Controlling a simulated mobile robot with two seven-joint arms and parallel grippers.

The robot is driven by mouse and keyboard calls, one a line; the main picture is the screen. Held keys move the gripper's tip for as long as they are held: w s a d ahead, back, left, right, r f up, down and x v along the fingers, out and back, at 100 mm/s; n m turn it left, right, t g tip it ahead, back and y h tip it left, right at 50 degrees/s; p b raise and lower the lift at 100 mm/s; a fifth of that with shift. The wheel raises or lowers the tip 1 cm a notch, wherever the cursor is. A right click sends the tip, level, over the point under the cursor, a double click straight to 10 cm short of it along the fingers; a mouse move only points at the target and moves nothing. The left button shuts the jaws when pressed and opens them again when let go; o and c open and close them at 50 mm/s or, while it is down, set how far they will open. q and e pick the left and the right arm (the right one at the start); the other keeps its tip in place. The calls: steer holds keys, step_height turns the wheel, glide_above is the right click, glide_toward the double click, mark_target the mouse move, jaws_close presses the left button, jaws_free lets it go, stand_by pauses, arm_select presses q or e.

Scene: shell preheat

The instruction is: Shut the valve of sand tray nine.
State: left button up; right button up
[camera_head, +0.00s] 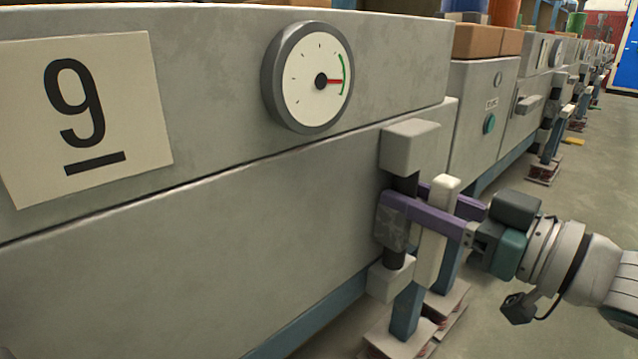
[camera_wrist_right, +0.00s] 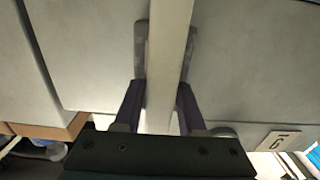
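Sand tray nine's valve is on the front of the grey tray housing. It has a dark upright pipe (camera_head: 394,258) between an upper grey block (camera_head: 410,148) and a lower grey block (camera_head: 390,280). Its off-white bar handle (camera_head: 436,248) stands upright, roughly along the pipe, and also shows in the right wrist view (camera_wrist_right: 170,40). My right gripper (camera_head: 425,208) comes in from the right. Its purple fingers lie on both sides of the handle and appear to touch it in the wrist view. A fingertip hides part of the pipe. My left gripper is out of view.
A plate marked 9 (camera_head: 85,118) and a round gauge (camera_head: 310,78) are on the housing. The gauge's red needle points right, near the green arc's lower end. More units (camera_head: 485,110) recede to the right. Blue legs (camera_head: 407,310) stand below the valve. Open floor (camera_head: 590,170) lies right.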

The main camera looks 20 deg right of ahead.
jaws_close()
stand_by(1.0)
